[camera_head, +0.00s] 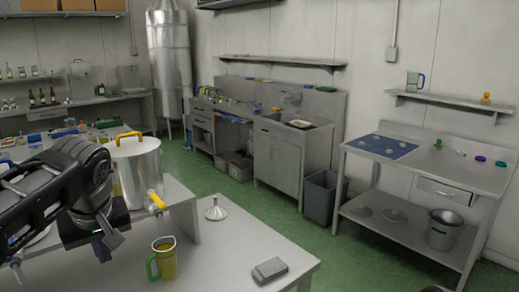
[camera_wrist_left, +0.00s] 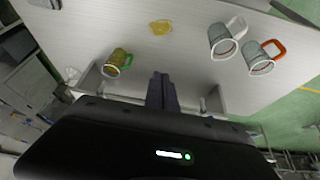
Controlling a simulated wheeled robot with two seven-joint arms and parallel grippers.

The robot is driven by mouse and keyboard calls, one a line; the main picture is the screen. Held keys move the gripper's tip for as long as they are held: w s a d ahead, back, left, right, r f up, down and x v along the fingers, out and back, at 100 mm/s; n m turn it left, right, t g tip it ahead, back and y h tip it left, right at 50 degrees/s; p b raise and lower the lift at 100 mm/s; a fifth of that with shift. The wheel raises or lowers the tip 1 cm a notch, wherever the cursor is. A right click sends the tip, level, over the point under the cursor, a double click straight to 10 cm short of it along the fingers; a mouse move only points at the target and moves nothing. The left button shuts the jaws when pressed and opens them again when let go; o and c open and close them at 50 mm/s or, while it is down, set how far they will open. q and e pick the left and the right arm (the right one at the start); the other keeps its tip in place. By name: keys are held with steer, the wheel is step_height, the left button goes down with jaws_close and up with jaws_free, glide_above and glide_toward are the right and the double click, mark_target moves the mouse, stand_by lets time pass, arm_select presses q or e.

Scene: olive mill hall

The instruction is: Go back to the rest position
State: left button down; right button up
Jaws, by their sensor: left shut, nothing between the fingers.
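My left arm comes in from the left in the head view, with its gripper (camera_head: 108,240) over the near table, beside the steel vessel. In the left wrist view the fingers (camera_wrist_left: 162,90) are shut together with nothing between them. A jug with a green handle and yellow-green liquid (camera_head: 165,260) stands on the table to the right of the gripper, apart from it; it also shows in the left wrist view (camera_wrist_left: 118,60). My right gripper is not in view.
The steel vessel (camera_head: 135,170) with yellow handle and tap stands close behind my left gripper. A funnel (camera_head: 215,209) and grey block (camera_head: 269,270) are on the table. The left wrist view shows white-handled (camera_wrist_left: 224,40) and orange-handled (camera_wrist_left: 260,60) jugs. Green floor (camera_head: 300,225) lies clear beyond.

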arm_select(q)
steer(key=w+d+f+m+t+h, duration=0.3)
steer(key=w+d+f+m+h, duration=0.15)
steer(key=w+d+f, duration=0.55)
steer(key=s+d+f+m+h, duration=0.1)
steer(key=d+f, duration=0.3)
steer(key=f, duration=0.7)
steer(key=s+d+f+m+h, duration=0.15)
steer(key=d+f, duration=0.35)
steer(key=f, duration=0.7)
steer(key=s+d+f+g, duration=0.1)
steer(key=s+f+g, duration=0.2)
steer(key=s+f, duration=0.8)
steer(key=s+d+f+n+g+b, duration=0.1)
steer(key=s+d+f+g, duration=0.1)
steer(key=s+f, duration=0.9)
steer(key=s+g, duration=0.1)
steer(key=s, duration=0.4)
steer(key=shift+s+d+f+g, duration=0.2)
steer(key=shift+d+f+g, duration=0.1)
steer(key=shift+f, duration=0.1)
